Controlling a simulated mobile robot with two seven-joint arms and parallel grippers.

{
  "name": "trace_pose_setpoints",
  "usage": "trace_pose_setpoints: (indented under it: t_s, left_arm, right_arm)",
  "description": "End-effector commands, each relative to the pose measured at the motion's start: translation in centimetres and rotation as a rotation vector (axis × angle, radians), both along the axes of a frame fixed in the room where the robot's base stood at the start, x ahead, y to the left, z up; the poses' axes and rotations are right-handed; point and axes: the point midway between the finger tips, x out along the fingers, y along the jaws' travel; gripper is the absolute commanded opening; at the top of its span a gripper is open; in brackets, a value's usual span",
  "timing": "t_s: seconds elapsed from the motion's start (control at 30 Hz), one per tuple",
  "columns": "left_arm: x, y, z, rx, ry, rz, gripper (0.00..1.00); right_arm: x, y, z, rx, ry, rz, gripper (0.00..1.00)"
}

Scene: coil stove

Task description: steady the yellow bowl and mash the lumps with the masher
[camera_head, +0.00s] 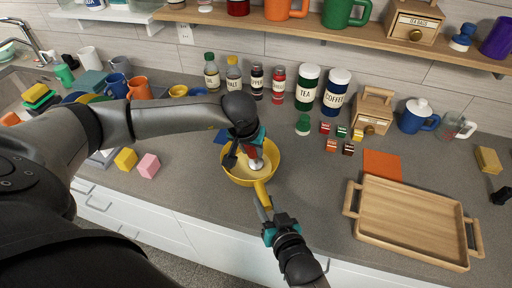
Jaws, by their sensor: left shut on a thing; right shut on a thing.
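The yellow bowl (233,177) stands on the grey counter, its yellow handle (263,195) toward the front. My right gripper (265,209) is shut on that handle from below. My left gripper (244,155) is above the bowl and shut on the masher (252,152), which has a red grip. The masher's pale lower end is inside the bowl. I cannot tell whether it touches the bottom. The lumps cannot be made out; the gripper and masher cover part of the bowl's inside.
A wooden tray (358,225) and an orange square (382,164) lie to the right. Jars and bottles (307,87) line the wall behind, with small boxes (331,145) in front. A yellow block (126,159) and a pink block (149,165) sit left. Counter between bowl and tray is clear.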

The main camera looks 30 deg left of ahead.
Motion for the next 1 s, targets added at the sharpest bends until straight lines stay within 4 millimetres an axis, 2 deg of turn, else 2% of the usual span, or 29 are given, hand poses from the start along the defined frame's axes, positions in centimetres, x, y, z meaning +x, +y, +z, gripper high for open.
trace_pose_setpoints:
  t_s: [0.57,0.67,1.0]
  left_arm:
    - [-4.0,3.9,-0.2,0.006,0.008,0.002,0.0]
    - [-3.5,4.4,-0.1,0.003,0.005,0.004,0.0]
    - [-1.1,1.8,-0.1,-0.001,0.002,-0.001,0.0]
  right_arm:
    - [0.0,0.0,0.0,0.001,0.0,-0.001,0.0]
    - [0.0,0.0,0.0,0.001,0.0,-0.001,0.0]
    - [0.0,0.0,0.1,0.002,-0.001,0.0,0.0]
